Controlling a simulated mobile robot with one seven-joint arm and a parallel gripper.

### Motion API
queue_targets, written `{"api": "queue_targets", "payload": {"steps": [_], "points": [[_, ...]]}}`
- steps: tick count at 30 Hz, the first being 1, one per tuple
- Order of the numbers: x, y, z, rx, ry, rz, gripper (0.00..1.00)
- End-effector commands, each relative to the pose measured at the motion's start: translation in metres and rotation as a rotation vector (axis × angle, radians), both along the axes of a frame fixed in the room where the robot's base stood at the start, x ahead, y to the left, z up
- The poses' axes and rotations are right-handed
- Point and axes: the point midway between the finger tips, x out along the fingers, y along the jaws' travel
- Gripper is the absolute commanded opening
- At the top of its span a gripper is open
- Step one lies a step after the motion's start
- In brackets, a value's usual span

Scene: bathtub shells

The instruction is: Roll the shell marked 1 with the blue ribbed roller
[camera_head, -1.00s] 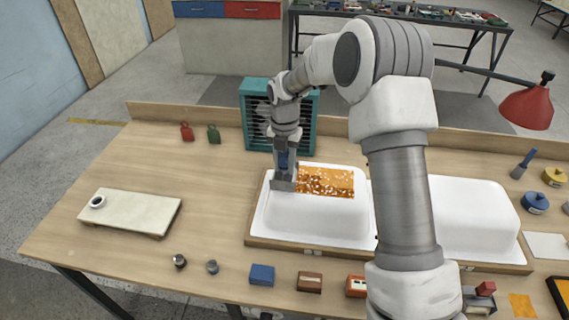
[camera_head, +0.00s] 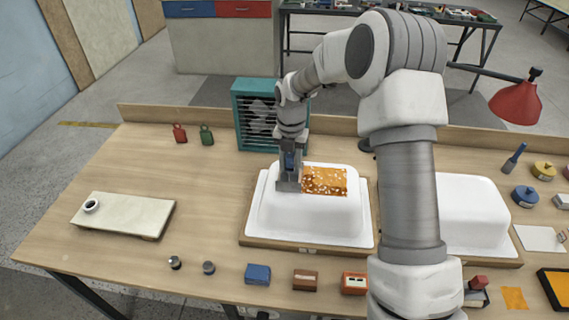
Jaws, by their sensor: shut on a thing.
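A white bathtub shell (camera_head: 320,232) lies upside down on the wood-edged board left of my arm. A small label on the board's front is too small to read. An orange patch with white flecks (camera_head: 327,181) covers part of its top. My gripper (camera_head: 289,182) points down at the left end of this patch, shut on a tool with a blue part (camera_head: 290,158), which I take as the blue ribbed roller. Its working end is mostly hidden, so I cannot tell whether it touches the shell. A second white shell (camera_head: 477,215) stands at right, partly behind my arm.
A teal fan-like box (camera_head: 243,115) stands close behind the left shell. Red (camera_head: 179,133) and green (camera_head: 206,135) bottles are at the back left. A pale board (camera_head: 130,214) lies left. Small blocks line the front edge. A red lamp (camera_head: 516,103) hangs at right.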

Motion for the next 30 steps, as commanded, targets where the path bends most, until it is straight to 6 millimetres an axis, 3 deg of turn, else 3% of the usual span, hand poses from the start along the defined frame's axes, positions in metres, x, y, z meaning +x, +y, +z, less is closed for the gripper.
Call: {"api": "queue_targets", "payload": {"steps": [30], "points": [[-0.013,-0.066,0.000,-0.002,0.001,-0.001,0.00]]}}
